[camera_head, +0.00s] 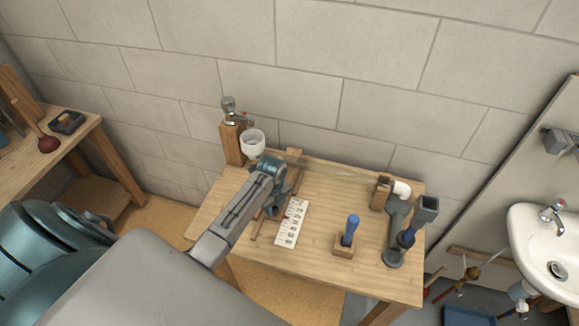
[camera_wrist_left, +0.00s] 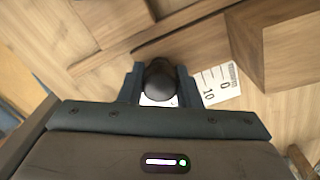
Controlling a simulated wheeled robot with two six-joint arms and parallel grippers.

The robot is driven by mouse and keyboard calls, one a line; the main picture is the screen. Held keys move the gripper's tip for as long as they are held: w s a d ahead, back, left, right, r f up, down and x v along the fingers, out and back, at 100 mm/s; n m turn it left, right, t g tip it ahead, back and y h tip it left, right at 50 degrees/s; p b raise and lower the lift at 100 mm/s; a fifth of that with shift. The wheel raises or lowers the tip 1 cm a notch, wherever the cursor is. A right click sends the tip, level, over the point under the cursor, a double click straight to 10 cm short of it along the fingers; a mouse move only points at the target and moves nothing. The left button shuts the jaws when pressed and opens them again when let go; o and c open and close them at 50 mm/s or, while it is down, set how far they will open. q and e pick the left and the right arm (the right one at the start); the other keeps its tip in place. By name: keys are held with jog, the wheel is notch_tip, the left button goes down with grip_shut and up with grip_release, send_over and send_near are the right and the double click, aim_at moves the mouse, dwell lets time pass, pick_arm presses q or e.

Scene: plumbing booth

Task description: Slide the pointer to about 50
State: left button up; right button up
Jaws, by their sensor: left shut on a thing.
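The white scale card (camera_head: 292,223) lies on the wooden bench beside a thin wooden rod (camera_head: 256,228). My left gripper (camera_head: 276,207) is at the scale's left edge. In the left wrist view my left gripper (camera_wrist_left: 159,88) is shut on a dark round knob (camera_wrist_left: 158,76), which appears to be the pointer's, past the 10 mark. The exact reading is hidden. My right gripper is not in view.
A blue-handled tool in a wooden block (camera_head: 344,246) stands right of the scale. Grey pipe parts (camera_head: 394,256) stand near the bench's right edge. The bench's front middle is clear.

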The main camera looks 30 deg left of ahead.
pick_arm(q)
jog(key=shift+s+d+p, duration=0.2)
jog(key=shift+s+p, duration=0.5)
jog(key=shift+s, duration=0.25)
jog(key=shift+s+d+p, duration=0.25)
jog(key=shift+s+p, duration=0.45)
jog(key=shift+s, duration=0.25)
jog(key=shift+s+d+p, duration=0.2)
jog(key=shift+s+p, duration=0.5)
jog(key=shift+s, duration=0.25)
jog(key=o, duration=1.9)
jog(key=shift+o, duration=0.2)
notch_tip(320, 180, up, 7)
